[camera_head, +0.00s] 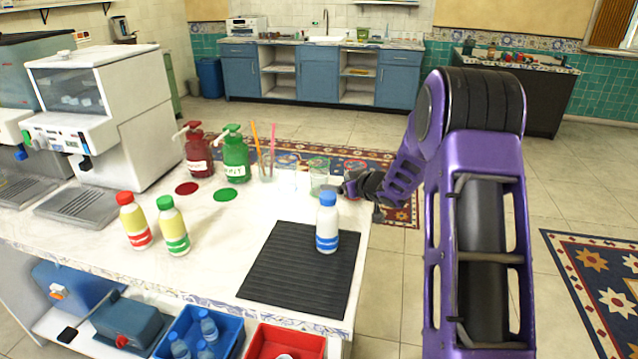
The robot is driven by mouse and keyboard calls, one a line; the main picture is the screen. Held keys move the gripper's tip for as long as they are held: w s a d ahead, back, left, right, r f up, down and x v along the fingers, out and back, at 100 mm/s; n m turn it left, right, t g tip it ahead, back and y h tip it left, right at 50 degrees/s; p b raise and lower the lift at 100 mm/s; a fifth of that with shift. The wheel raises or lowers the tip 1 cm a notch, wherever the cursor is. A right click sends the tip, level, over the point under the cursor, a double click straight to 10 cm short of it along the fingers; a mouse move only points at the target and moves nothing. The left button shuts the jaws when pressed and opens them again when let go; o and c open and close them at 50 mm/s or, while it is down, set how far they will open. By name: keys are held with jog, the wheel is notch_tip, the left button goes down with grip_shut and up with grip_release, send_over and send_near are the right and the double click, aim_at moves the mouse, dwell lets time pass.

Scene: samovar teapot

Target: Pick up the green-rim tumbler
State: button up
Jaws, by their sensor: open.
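The green-rim tumbler (318,178) is a clear glass standing near the back right of the white counter, with a green ring at its top. My gripper (346,189) is just to its right, low over the counter, with its dark fingers pointing left toward the glass. The gripper is open. The fingers are small and dark here, and I cannot tell whether they touch the glass or reach around it.
A white bottle with a blue cap (327,222) stands close in front of my gripper on a black ribbed mat (285,275). Left of the tumbler are other clear glasses, a glass with straws (266,170), and green (235,152) and red (198,152) pump bottles. The counter's middle is clear.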

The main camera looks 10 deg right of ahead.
aim_at(325, 182)
jog(key=x, duration=0.9)
jog(key=shift+b, duration=0.4)
jog(key=c, duration=1.1)
notch_tip(325, 182, up, 10)
jog(key=p, duration=0.3)
jog(key=shift+c, duration=0.2)
jog(key=shift+r, duration=0.1)
